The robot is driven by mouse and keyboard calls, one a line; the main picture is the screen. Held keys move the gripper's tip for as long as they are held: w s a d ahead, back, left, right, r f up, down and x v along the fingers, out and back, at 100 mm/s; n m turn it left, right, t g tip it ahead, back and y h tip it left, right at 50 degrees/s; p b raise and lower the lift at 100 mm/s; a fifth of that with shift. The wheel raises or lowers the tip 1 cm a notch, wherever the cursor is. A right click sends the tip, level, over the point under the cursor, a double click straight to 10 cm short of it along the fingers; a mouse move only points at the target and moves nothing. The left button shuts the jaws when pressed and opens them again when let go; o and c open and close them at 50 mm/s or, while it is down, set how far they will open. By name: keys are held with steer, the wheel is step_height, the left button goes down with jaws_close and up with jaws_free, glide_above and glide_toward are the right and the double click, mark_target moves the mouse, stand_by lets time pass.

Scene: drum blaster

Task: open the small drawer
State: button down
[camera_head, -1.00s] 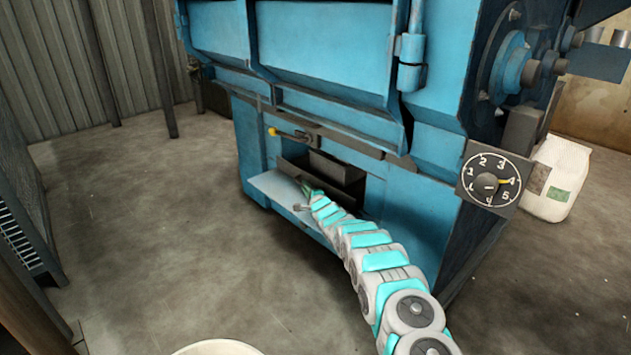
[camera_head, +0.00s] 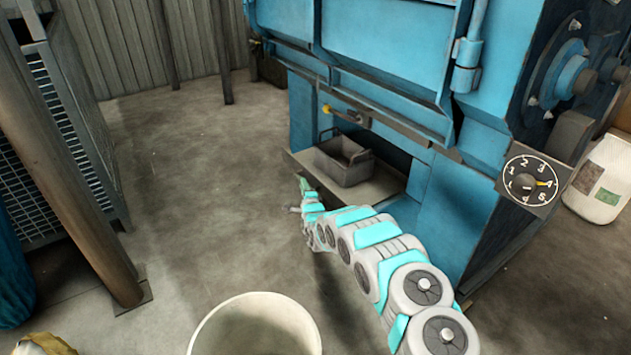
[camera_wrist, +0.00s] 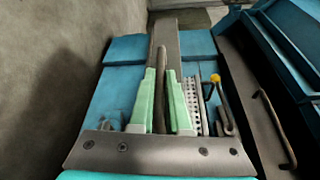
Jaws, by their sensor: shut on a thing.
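The small drawer looks to be the grey open-topped box (camera_head: 343,165) in the low recess of the blue machine (camera_head: 385,75). Its empty inside shows in the head view. My gripper (camera_head: 303,200) is low in front of the recess, left of my arm, and small in that view. In the wrist view my green fingers (camera_wrist: 160,100) are closed around a long dark bar (camera_wrist: 161,62). I cannot tell whether the bar belongs to the drawer. A perforated grey part (camera_wrist: 193,95) shows beside the right finger.
A yellow-knobbed lever (camera_head: 327,109) sits above the recess; its knob also shows in the wrist view (camera_wrist: 214,78). A numbered dial (camera_head: 530,185) is at right. A white bin (camera_head: 255,325), a post (camera_head: 60,170) and a mesh crate (camera_head: 85,130) stand at left and front. Floor between is open.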

steer(key=shift+s+a, duration=0.4)
steer(key=shift+a, duration=0.2)
steer(key=shift+s+a, duration=0.35)
steer(key=shift+a, duration=0.25)
steer(key=c, duration=1.1)
jaws_free()
steer(key=shift+a, duration=0.15)
steer(key=shift+o, duration=1.1)
steer(key=shift+w, duration=0.1)
steer(key=shift+d, duration=0.25)
steer(key=v, duration=0.7)
steer(key=shift+s, duration=0.4)
steer(key=shift+f, duration=0.1)
